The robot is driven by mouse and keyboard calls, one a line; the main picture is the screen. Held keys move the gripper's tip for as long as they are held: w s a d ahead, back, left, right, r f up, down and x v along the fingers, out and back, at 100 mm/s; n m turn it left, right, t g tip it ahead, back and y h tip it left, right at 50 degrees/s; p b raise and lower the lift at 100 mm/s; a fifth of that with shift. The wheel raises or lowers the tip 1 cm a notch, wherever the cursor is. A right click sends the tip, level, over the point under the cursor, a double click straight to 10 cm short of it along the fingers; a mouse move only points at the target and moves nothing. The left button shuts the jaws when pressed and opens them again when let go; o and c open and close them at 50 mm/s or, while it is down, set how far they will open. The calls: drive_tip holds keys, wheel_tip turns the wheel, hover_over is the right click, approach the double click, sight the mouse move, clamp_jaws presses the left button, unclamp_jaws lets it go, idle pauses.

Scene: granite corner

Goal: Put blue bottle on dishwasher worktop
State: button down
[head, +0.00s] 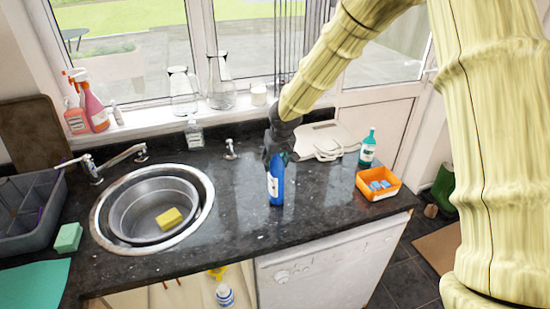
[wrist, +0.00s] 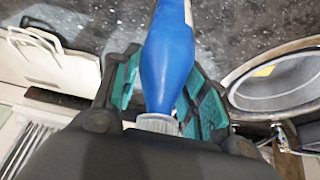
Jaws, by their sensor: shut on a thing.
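The blue bottle (head: 276,183) has a white label and stands upright at the dark granite worktop, left of the area above the white dishwasher (head: 325,272). My gripper (head: 279,152) is around its upper part from above and behind. In the wrist view the blue bottle (wrist: 168,60) lies between the teal finger pads of my gripper (wrist: 165,90), with its pale cap near the palm. The gripper is shut on it. I cannot tell whether the bottle's base touches the worktop (head: 320,215).
An orange tub (head: 377,194) with blue items and a green bottle (head: 367,147) stand at the right. White boards (head: 325,140) lie behind. The round sink (head: 152,207) with a yellow sponge (head: 168,218) is at the left. The worktop in front of the boards is clear.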

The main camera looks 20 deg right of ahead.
drive_tip(key=shift+f, duration=0.1)
drive_tip(key=c, duration=0.8)
unclamp_jaws()
drive_tip(key=shift+r, duration=0.2)
drive_tip(key=shift+b+v, duration=1.5)
drive_tip(key=shift+v, duration=4.45)
